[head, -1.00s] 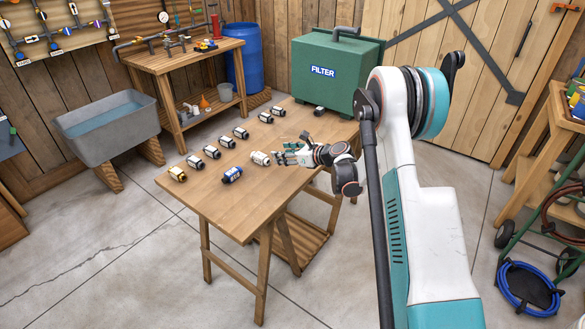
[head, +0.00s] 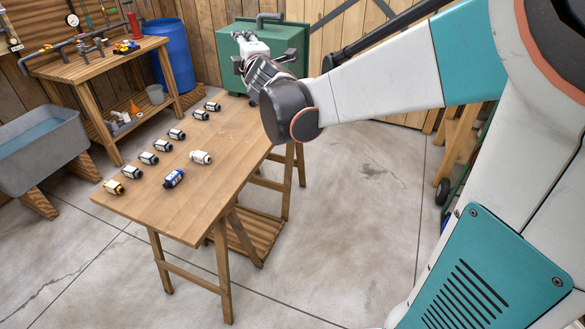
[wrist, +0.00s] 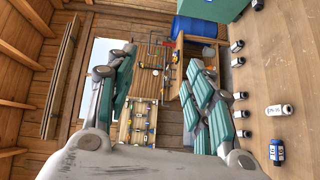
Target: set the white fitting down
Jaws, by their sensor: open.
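My gripper (head: 243,42) is raised above the far end of the table, in front of the green filter box, well apart from the white fitting. In the wrist view its two fingers (wrist: 158,85) are spread wide with nothing between them.
A blue-labelled fitting (head: 174,179) lies near the white one. A yellowish fitting (head: 114,187) and several black-and-white fittings (head: 149,158) line the table's left side. The green filter box (head: 290,45) stands at the far end.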

